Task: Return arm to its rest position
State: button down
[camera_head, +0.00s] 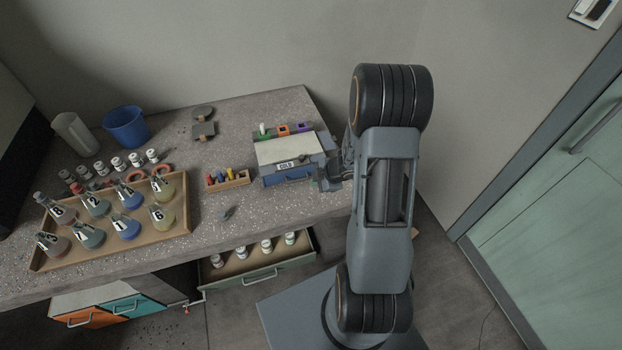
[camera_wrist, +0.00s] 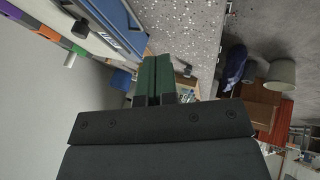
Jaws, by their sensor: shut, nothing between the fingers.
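My arm rises at the right of the bench in the head view, with a folded, upright shape. My gripper (camera_head: 326,178) is at the arm's left side, by the right end of the blue box labelled COLD (camera_head: 290,163). I cannot tell whether it touches the box. In the wrist view my gripper (camera_wrist: 154,78) shows two green fingers side by side, shut, with nothing held. The blue box (camera_wrist: 118,22) lies above and left of the fingers there. The arm hides part of the gripper in the head view.
An open drawer (camera_head: 232,277) with several vials juts from the bench (camera_head: 240,120). A wooden tray (camera_head: 105,251) of numbered flasks stands at left. A blue bucket (camera_head: 127,127) is behind it. A small rack (camera_head: 229,184) sits beside the box. Green cabinet doors (camera_head: 560,190) stand at right.

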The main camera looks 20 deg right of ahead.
jog(key=s+d+r+m+g+h, duration=0.3)
jog(key=s+d+r+m+h, duration=0.25)
jog(key=d+m+h, duration=0.35)
jog(key=s+a+r+m+y, duration=0.2)
jog(key=s+a+r+m, duration=0.1)
jog(key=a+r, duration=0.6)
jog(key=s+a+r+m+t+y, duration=0.1)
jog(key=s+a+r+m+y, duration=0.2)
jog(key=s+a+r, duration=0.3)
jog(key=a+r, duration=0.3)
jog(key=shift+a+r+m+t, duration=0.3)
jog(key=shift+r+m, duration=0.1)
jog(key=shift+s, duration=0.1)
